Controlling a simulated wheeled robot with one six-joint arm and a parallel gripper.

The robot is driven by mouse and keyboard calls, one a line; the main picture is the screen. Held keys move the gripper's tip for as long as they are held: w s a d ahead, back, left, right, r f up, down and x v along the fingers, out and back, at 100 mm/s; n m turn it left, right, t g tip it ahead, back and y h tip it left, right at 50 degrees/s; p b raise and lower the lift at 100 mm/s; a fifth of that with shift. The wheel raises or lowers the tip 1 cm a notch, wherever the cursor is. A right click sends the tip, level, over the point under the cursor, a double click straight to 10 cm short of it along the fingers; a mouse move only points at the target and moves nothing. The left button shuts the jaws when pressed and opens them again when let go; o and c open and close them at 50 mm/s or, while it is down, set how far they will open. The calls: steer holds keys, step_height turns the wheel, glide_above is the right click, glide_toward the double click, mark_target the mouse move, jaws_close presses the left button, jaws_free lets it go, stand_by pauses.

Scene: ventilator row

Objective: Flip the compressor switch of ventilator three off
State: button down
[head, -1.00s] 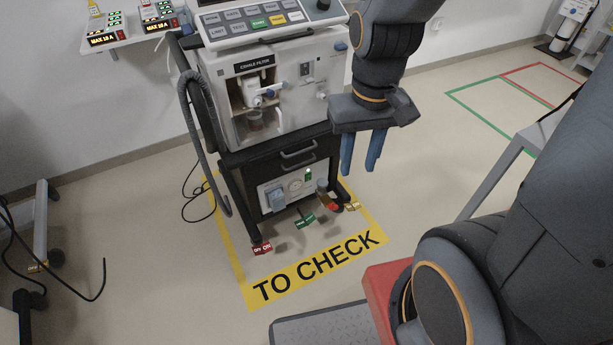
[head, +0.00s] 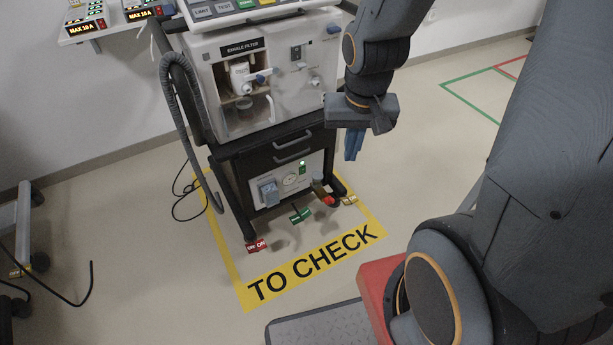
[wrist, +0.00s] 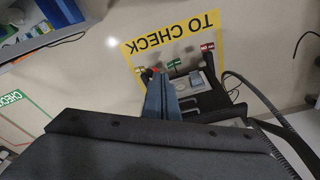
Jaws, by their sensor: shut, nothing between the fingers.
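The ventilator (head: 262,85) stands on a dark wheeled cart over the yellow TO CHECK floor marking (head: 317,262). The low compressor panel (head: 289,178) carries a blue-grey switch-like part (head: 269,192) at its left, a round gauge (head: 290,180), a lit green lamp (head: 302,167) and a brass and red valve (head: 322,193) at its right. The switch-like part also shows in the wrist view (wrist: 195,79); its position is too small to tell. My gripper (head: 353,155) is shut and empty, right of the cart, higher than the panel and apart from it. Its blue fingers (wrist: 162,92) show in the wrist view.
Red (head: 256,246), green (head: 300,215) and yellow (head: 349,200) tags sit low around the cart's front. A corrugated hose (head: 178,100) hangs along its left side. The floor right of the cart is clear.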

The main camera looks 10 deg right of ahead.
steer(key=w+f+m+t+y+b, duration=0.1)
steer(key=w+f+m+t+b, duration=0.1)
steer(key=w+f+m+b, duration=0.2)
steer(key=w+d+f+m+t+y+b, duration=0.1)
steer(key=w+f+m+t+b, duration=0.2)
steer(key=w+f+b, duration=0.7)
steer(key=w+d+f+m+t+y+b, duration=0.1)
steer(key=w+f+m+b, duration=0.4)
steer(key=f, duration=1.8)
steer(key=w+t+b, duration=0.1)
steer(key=w+b, duration=0.2)
steer(key=b, duration=0.4)
steer(key=shift+t, duration=0.4)
steer(key=shift+f, duration=0.1)
steer(key=b, duration=0.6)
glide_toward(304, 169)
steer(key=shift+x, duration=2.9)
steer(key=shift+s+p, duration=0.1)
steer(key=shift+p, duration=0.2)
